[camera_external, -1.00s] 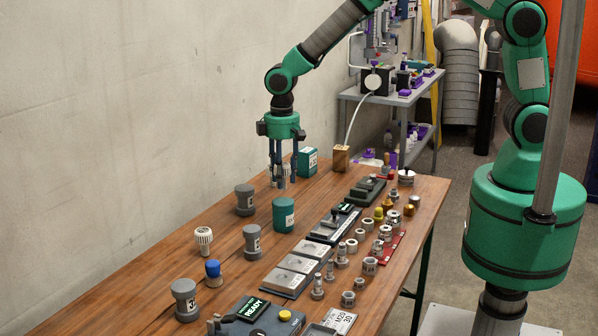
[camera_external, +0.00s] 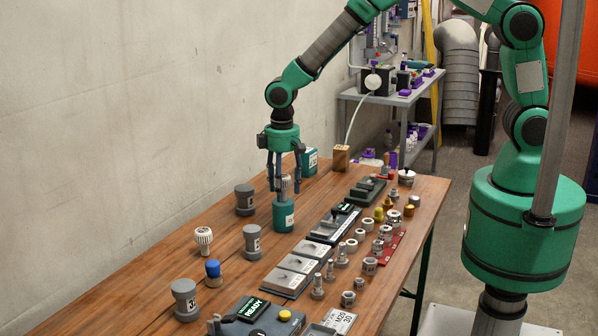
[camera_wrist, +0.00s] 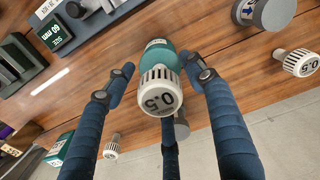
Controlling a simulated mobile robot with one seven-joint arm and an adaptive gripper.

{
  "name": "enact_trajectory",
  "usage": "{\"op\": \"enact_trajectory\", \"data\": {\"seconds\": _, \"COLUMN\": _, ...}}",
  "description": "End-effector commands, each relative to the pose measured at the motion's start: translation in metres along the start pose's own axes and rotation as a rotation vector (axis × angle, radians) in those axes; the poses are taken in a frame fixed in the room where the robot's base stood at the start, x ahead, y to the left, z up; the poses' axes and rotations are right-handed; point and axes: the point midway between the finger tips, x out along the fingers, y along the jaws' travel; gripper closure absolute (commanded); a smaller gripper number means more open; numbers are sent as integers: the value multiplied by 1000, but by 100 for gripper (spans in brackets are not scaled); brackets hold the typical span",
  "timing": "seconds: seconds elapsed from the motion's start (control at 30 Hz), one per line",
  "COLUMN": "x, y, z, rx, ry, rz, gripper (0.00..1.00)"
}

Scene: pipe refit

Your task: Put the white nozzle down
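The white nozzle (camera_wrist: 160,92), ribbed and marked 0.5, stands upright over the green canister (camera_external: 284,214). It also shows in the external view (camera_external: 285,184). In the wrist view the canister's top (camera_wrist: 160,56) is right behind the nozzle; whether the nozzle fully rests on it I cannot tell. My gripper (camera_wrist: 160,82) has its blue fingers spread around the nozzle. Gaps show between the nozzle and the left and right fingers, so it looks open. The third finger partly hides behind the nozzle. In the external view the fingers (camera_external: 284,180) point down just above the canister.
Grey spool-shaped holders (camera_external: 245,200) (camera_external: 252,242) stand close to the left and front. Another white nozzle (camera_external: 204,240) stands further forward; it also shows in the wrist view (camera_wrist: 297,62). A green box (camera_external: 308,162) is just behind. Grey fixtures (camera_external: 335,224) lie to the right.

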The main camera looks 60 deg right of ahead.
Motion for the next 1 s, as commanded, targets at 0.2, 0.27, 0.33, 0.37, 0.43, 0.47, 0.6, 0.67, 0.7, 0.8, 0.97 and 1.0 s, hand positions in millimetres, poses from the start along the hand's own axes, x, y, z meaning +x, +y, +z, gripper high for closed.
{"op": "enact_trajectory", "data": {"seconds": 0.2, "x": 0, "y": 0, "z": 0, "rx": 0, "ry": 0, "rz": 0, "gripper": 45}}
{"op": "enact_trajectory", "data": {"seconds": 0.27, "x": -1, "y": 0, "z": 0, "rx": 0, "ry": 0, "rz": 0, "gripper": 45}}
{"op": "enact_trajectory", "data": {"seconds": 0.33, "x": -3, "y": 0, "z": 0, "rx": 0, "ry": 1, "rz": 0, "gripper": 45}}
{"op": "enact_trajectory", "data": {"seconds": 0.37, "x": -4, "y": 0, "z": 0, "rx": 0, "ry": 1, "rz": 0, "gripper": 45}}
{"op": "enact_trajectory", "data": {"seconds": 0.43, "x": -8, "y": 0, "z": -1, "rx": 0, "ry": 2, "rz": 0, "gripper": 45}}
{"op": "enact_trajectory", "data": {"seconds": 0.47, "x": -11, "y": 0, "z": -1, "rx": 0, "ry": 2, "rz": 0, "gripper": 45}}
{"op": "enact_trajectory", "data": {"seconds": 0.6, "x": -25, "y": 0, "z": 0, "rx": 0, "ry": 2, "rz": 0, "gripper": 45}}
{"op": "enact_trajectory", "data": {"seconds": 0.67, "x": -34, "y": 0, "z": -1, "rx": 0, "ry": 2, "rz": 0, "gripper": 45}}
{"op": "enact_trajectory", "data": {"seconds": 0.7, "x": -40, "y": 0, "z": -1, "rx": 0, "ry": 3, "rz": 0, "gripper": 45}}
{"op": "enact_trajectory", "data": {"seconds": 0.8, "x": -58, "y": 0, "z": -1, "rx": 0, "ry": 3, "rz": 0, "gripper": 45}}
{"op": "enact_trajectory", "data": {"seconds": 0.97, "x": -84, "y": 0, "z": -1, "rx": 0, "ry": 2, "rz": 0, "gripper": 45}}
{"op": "enact_trajectory", "data": {"seconds": 1.0, "x": -90, "y": 0, "z": -1, "rx": 0, "ry": 3, "rz": 0, "gripper": 45}}
